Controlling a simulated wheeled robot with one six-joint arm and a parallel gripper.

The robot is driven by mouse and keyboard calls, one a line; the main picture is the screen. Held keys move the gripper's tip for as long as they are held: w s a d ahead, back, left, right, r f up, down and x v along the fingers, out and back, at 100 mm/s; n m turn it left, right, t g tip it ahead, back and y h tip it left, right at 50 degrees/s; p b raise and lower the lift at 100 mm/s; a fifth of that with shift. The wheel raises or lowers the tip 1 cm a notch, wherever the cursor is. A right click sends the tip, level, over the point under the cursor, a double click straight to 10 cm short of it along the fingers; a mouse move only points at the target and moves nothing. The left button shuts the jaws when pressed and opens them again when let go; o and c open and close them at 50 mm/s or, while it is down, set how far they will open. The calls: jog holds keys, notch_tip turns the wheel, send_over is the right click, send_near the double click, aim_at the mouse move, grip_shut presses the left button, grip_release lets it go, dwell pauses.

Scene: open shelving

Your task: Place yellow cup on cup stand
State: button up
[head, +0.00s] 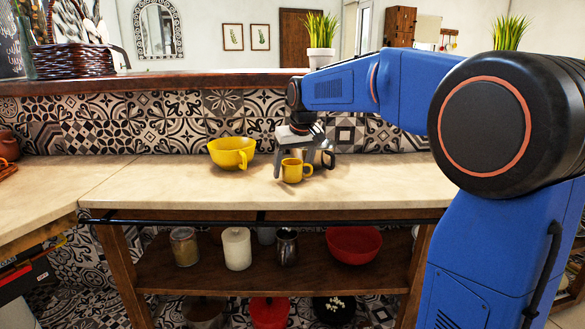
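The yellow cup (292,172) stands upright on the counter, its handle toward the right. My gripper (304,169) points down over it from behind, with its fingers spread apart. The left finger is close to the cup's left side; I cannot tell whether it touches. The right finger is to the right of the cup's handle with a gap. A shiny metal vessel (323,157) stands behind the cup, partly hidden by the gripper. I cannot make out a cup stand in this view.
A larger yellow bowl (232,152) stands left of the cup on the counter (180,185). The shelf below (205,279) holds a jar, a white canister (236,249) and a red bowl (354,244).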

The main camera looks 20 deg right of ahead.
jog(key=shift+r, duration=0.1)
jog(key=v, duration=1.2)
